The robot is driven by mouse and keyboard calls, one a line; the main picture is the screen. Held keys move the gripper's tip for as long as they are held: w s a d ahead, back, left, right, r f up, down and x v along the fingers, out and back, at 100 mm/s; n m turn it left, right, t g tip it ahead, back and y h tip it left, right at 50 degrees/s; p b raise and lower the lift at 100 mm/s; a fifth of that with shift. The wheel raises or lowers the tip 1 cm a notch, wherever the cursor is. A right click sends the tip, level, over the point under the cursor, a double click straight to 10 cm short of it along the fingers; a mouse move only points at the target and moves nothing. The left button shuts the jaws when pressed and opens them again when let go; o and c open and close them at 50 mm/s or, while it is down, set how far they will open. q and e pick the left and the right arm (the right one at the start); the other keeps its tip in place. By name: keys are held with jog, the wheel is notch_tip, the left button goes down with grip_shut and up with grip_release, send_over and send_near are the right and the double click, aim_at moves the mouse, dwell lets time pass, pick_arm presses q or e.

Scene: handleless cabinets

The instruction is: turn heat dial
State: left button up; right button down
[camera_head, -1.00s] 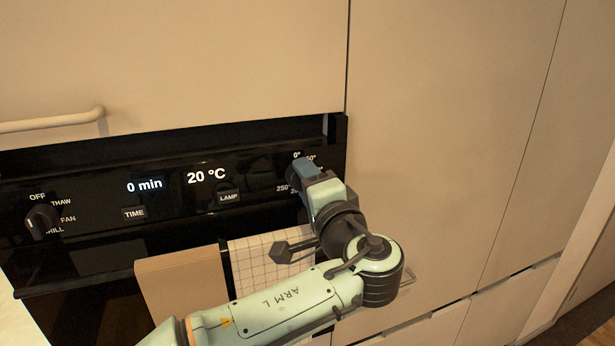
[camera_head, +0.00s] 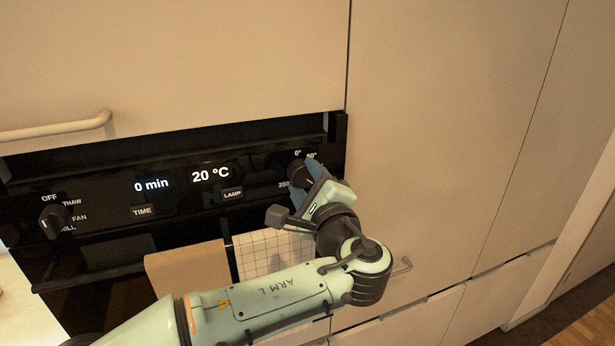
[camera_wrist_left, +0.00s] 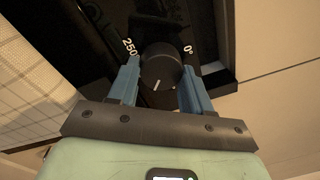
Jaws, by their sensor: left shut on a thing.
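The heat dial is a round black knob at the right end of the oven's black control panel. In the left wrist view the heat dial (camera_wrist_left: 160,66) sits between the two blue fingers of my left gripper (camera_wrist_left: 160,84). Its white pointer line faces the gripper, with 250 printed on one side and 0° on the other. In the head view my left gripper (camera_head: 306,172) is at the panel and covers much of the dial. It is shut on the dial. The display (camera_head: 210,175) reads 20 °C. My right gripper is in neither view.
A mode dial (camera_head: 54,222) set near OFF, THAW, FAN and GRILL is at the panel's left. A checked towel (camera_head: 270,250) and a brown board or cloth (camera_head: 188,268) hang below the panel. A cabinet handle (camera_head: 55,129) sticks out at upper left.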

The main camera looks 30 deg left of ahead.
pick_arm(q)
jog(key=shift+m, duration=0.3)
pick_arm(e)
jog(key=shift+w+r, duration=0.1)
pick_arm(q)
jog(key=o, duration=1)
jog(key=shift+o, duration=0.2)
jog(key=shift+s+d+f, duration=0.1)
jog(key=shift+s+d, duration=0.05)
jog(key=shift+d, duration=0.1)
jog(key=b+v, duration=0.2)
jog(key=v, duration=1.1)
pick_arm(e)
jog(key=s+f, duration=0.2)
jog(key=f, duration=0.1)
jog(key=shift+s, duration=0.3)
pick_arm(q)
jog(key=shift+a, duration=0.1)
